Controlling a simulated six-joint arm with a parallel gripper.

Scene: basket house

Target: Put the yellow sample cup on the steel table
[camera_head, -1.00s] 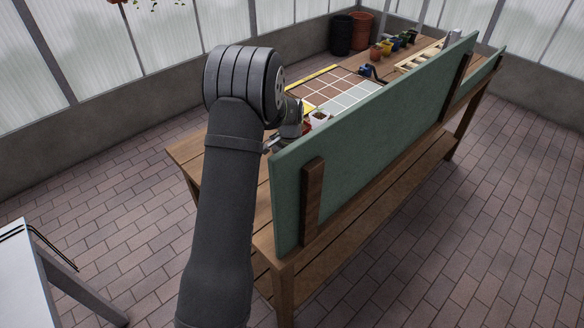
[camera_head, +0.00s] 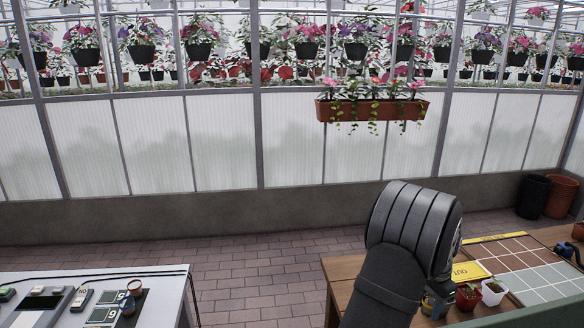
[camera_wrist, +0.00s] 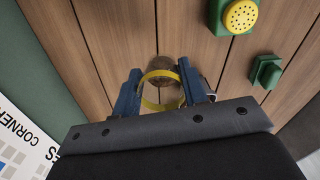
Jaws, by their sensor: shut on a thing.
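The yellow sample cup (camera_wrist: 147,101) shows in the wrist view as a yellow rim and band around something brown. My gripper (camera_wrist: 160,85), with its blue fingers, is shut on it, one finger on each side, over wooden boards. I cannot tell whether the cup is clear of the boards. In the head view my gripper (camera_head: 436,303) is at the wooden bench, mostly hidden behind my arm, and the cup cannot be made out clearly. The steel table (camera_head: 165,298) is at the lower left, apart from the bench.
Small devices (camera_head: 40,303) and a reddish-brown cup (camera_head: 135,287) stand on the steel table. The wooden bench (camera_head: 343,269) holds a tile grid (camera_head: 525,262) and potted seedlings (camera_head: 492,292). A green piece with a yellow disc (camera_wrist: 240,16) and a green block (camera_wrist: 266,71) lie near my gripper.

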